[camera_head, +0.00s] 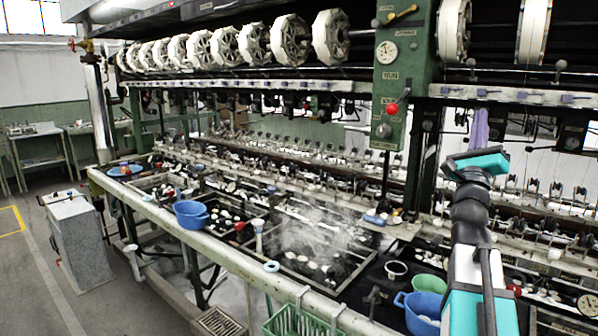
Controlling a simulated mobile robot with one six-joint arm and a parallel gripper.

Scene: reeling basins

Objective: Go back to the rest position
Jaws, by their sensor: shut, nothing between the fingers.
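My arm rises from the bottom right with a teal and white link and dark joints. At its end is my gripper (476,163), a teal block with dark parts. It is raised in front of the machine, above the basins, and is shut with nothing held. Its fingertips are hard to make out at this angle. It looks clear of the machine parts around it.
A long bench of reeling basins (205,229) runs across the view, with steam over one basin. A blue tub (190,214), a green bowl (429,284) and a green basket (300,322) are along it. A green control post (404,45) stands left of my gripper. The floor at left is open beyond a grey cabinet (78,240).

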